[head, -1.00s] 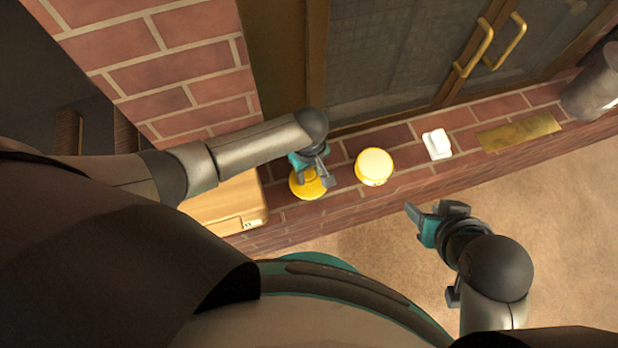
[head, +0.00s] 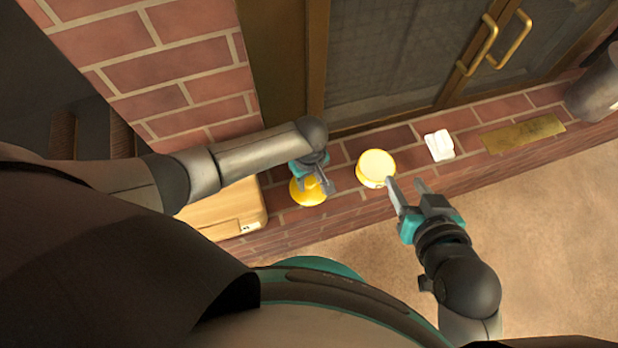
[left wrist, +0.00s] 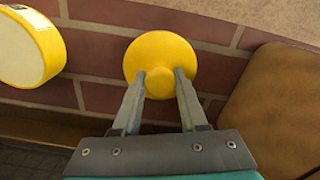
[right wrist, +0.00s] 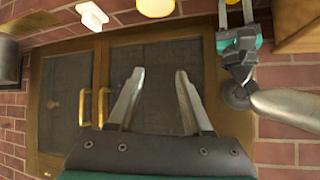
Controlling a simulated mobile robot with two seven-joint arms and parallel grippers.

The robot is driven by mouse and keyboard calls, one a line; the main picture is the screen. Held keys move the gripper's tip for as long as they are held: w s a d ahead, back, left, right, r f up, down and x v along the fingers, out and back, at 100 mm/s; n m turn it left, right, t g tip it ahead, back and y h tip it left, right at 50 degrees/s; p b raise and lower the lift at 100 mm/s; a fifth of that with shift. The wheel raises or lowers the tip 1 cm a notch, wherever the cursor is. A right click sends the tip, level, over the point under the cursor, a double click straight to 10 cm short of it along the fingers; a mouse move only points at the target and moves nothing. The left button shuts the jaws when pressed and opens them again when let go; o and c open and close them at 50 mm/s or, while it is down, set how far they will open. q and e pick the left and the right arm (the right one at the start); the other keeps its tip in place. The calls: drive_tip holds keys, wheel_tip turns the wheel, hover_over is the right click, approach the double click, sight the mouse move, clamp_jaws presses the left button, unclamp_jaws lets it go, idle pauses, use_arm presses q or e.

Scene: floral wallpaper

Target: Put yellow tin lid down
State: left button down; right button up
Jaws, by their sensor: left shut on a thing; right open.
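The yellow tin lid (head: 307,192) is a round disc with a knob, at the brick ledge left of the yellow tin (head: 376,167). My left gripper (head: 322,182) is shut on the lid's knob. In the left wrist view the lid (left wrist: 160,53) faces the camera with the fingertips (left wrist: 160,78) on either side of the knob. Whether the lid touches the brick is unclear. The tin also shows in the left wrist view (left wrist: 25,48), with a label on its side. My right gripper (head: 407,188) is open and empty, just right of the tin. It also shows open in the right wrist view (right wrist: 153,78).
The brick ledge (head: 335,210) runs in front of a door with brass handles (head: 487,42). A white object (head: 439,145) and a brass plate (head: 523,133) lie right of the tin. A wooden box (head: 225,208) stands left of the lid. A grey cylinder (head: 597,90) is far right.

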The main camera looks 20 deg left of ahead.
sight(309, 180)
use_arm(q)
drive_tip(key=shift+c, duration=2.2)
unclamp_jaws()
drive_tip(key=shift+f, duration=0.1)
use_arm(e)
drive_tip(key=shift+a, duration=0.1)
use_arm(q)
drive_tip(key=shift+r+p, duration=0.3)
drive_tip(key=shift+r, duration=0.15)
drive_tip(key=shift+r+p, duration=0.5)
drive_tip(key=shift+r, duration=0.15)
drive_tip(key=shift+r+p, duration=0.45)
drive_tip(key=shift+r, duration=0.25)
wheel_tip(309, 180, up, 3)
drive_tip(key=shift+r+p, duration=0.15)
drive_tip(key=shift+p, duration=1)
use_arm(e)
drive_tip(key=s+d+f+g+h, duration=0.1)
drive_tip(key=s+d+g+h, duration=0.2)
drive_tip(key=s+d+g, duration=0.3)
use_arm(q)
drive_tip(key=shift+r+p, duration=1.65)
drive_tip(key=shift+r, duration=1.05)
use_arm(e)
wheel_tip(309, 180, down, 9)
drive_tip(key=shift+s+d+r+g, duration=0.2)
drive_tip(key=shift+s+d+g, duration=0.1)
drive_tip(key=shift+d+g, duration=0.1)
